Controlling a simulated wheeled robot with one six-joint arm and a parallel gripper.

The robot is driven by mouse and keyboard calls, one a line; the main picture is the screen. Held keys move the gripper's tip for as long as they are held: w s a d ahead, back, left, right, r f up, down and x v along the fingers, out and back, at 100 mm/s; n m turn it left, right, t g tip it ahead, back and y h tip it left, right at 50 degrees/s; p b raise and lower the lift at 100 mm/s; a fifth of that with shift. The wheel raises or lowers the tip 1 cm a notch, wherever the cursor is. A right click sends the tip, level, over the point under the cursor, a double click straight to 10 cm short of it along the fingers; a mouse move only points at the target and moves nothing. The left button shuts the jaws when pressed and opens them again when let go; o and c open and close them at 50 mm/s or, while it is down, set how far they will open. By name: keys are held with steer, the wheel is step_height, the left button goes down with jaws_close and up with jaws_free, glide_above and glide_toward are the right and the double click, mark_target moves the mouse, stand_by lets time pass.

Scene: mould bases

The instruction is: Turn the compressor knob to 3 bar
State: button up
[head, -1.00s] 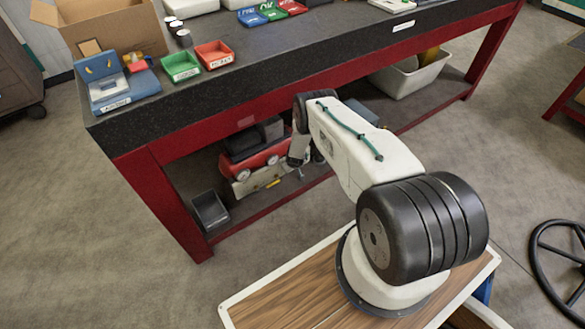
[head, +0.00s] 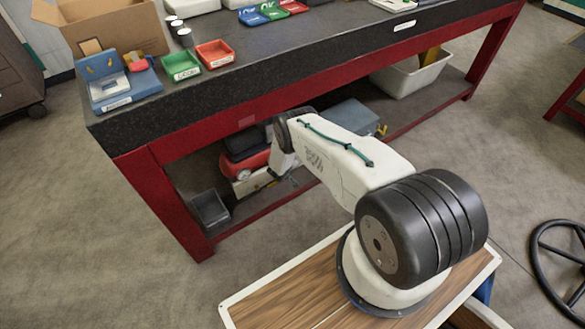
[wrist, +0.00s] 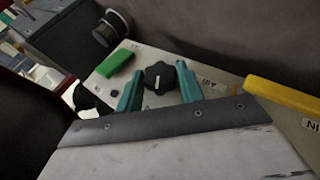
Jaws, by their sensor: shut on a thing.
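The black knob (wrist: 158,74) sits on a pale panel (wrist: 217,74) in the wrist view. A light mark shows on its face, but I cannot read a bar value. My gripper (wrist: 160,72) has its teal fingers on either side of the knob, shut on it. In the head view, the red compressor (head: 232,163) lies on the lower shelf under the bench. My arm hides part of it, and the knob and fingertips cannot be made out there.
A green piece (wrist: 120,63) and a yellow bar (wrist: 285,98) flank the knob. A dark round fitting (wrist: 112,27) stands behind. The bench top (head: 290,60) overhangs the shelf. A black bin (head: 209,209) is left of the compressor, and a grey-blue case (head: 350,117) is to the right.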

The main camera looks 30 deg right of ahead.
steer(key=shift+a+f+n+t+h, duration=0.15)
steer(key=shift+n+t+h, duration=0.2)
steer(key=shift+h, duration=1.15)
steer(key=o, duration=1)
steer(key=v, duration=0.8)
steer(key=shift+f, duration=0.1)
